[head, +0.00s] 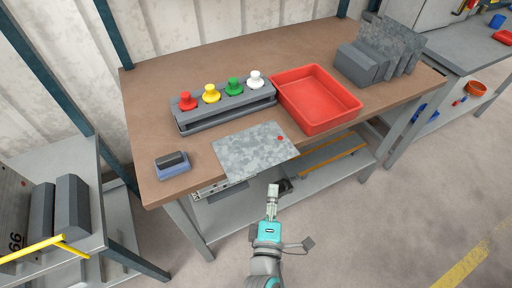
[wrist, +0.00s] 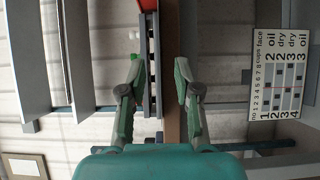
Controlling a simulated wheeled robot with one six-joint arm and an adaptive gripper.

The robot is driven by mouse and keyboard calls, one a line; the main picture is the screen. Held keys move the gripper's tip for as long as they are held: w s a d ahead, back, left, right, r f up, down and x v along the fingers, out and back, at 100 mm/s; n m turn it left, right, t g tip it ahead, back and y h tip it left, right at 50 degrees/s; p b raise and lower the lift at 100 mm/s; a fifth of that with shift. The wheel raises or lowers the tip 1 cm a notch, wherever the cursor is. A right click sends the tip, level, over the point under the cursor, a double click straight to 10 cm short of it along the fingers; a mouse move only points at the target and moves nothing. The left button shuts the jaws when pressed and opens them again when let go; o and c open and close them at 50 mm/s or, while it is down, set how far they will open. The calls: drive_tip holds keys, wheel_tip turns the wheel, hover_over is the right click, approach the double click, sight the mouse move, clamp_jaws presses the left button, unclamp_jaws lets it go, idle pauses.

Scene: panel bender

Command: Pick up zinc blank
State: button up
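A flat mottled grey zinc blank (head: 252,153) with a red dot near its right corner lies at the front of the brown workbench (head: 158,120), its front part reaching past the bench edge. My gripper (head: 280,187) is in front of the bench, just short of the blank and apart from it in the head view. In the wrist view my gripper (wrist: 160,72) is open, with its two green-padded fingers apart and nothing held. The brown bench edge shows edge-on between the fingers. I cannot clearly make out the blank in the wrist view.
A grey holder (head: 226,107) with red, yellow, green and white knobs stands behind the blank. A red tray (head: 316,98) is to its right, and a grey rack of sheets (head: 385,55) beyond. A blue-based block (head: 172,165) sits at left. A printed card (wrist: 279,74) shows at right.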

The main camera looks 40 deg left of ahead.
sight(274, 163)
drive_tip(key=x, duration=1)
drive_tip(key=shift+a, duration=0.4)
clamp_jaws()
drive_tip(key=shift+r, duration=0.1)
